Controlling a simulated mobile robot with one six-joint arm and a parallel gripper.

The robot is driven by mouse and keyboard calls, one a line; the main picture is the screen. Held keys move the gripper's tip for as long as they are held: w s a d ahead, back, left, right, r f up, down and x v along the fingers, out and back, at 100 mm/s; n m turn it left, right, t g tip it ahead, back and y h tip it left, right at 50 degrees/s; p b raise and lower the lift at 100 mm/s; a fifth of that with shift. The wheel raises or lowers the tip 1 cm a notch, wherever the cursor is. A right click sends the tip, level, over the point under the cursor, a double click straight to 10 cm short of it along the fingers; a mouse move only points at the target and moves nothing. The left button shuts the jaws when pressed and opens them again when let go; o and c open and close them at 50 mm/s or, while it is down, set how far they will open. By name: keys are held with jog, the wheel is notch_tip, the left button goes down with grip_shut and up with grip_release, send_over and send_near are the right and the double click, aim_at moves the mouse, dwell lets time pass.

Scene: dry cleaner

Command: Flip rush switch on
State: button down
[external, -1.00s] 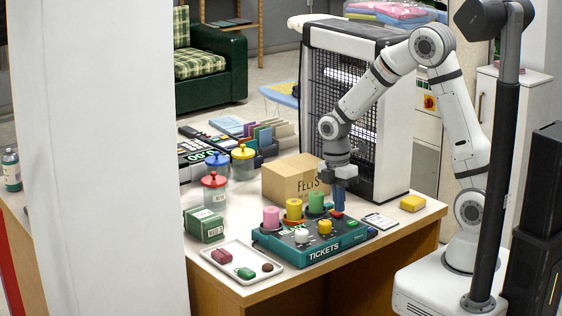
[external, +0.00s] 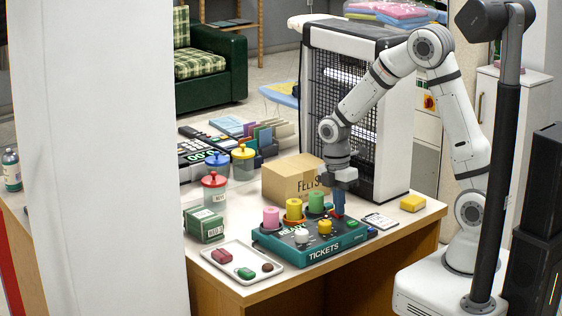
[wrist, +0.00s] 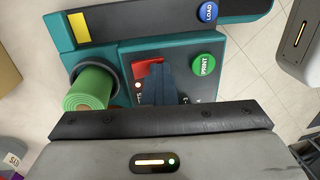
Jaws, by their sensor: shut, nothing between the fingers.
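The teal and dark grey ticket machine (external: 318,247), marked TICKETS, stands on the counter. A red switch (wrist: 148,67) sits on its panel in the wrist view, with a small pale red light (wrist: 138,85) beside it. I take this as the rush switch; its label is largely hidden by my fingers. My gripper (wrist: 161,68) is shut and empty, its blue fingertips overlapping the switch's right side. In the external view my gripper (external: 338,211) points down at the machine's back right. I cannot tell whether it touches the switch.
A green PRINT button (wrist: 204,65) and a blue LOAD button (wrist: 207,12) are close by. A green roll (wrist: 91,88) stands left of the switch. A cardboard box (external: 290,180) is behind the machine, a yellow block (external: 412,203) to its right.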

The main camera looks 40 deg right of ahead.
aim_at(331, 213)
jog(key=shift+w, duration=0.75)
jog(key=shift+r, duration=0.2)
notch_tip(331, 213, up, 14)
jog(key=w+p, duration=0.1)
jog(key=p, duration=0.2)
jog(key=shift+w, duration=0.3)
jog(key=shift+f, duration=0.2)
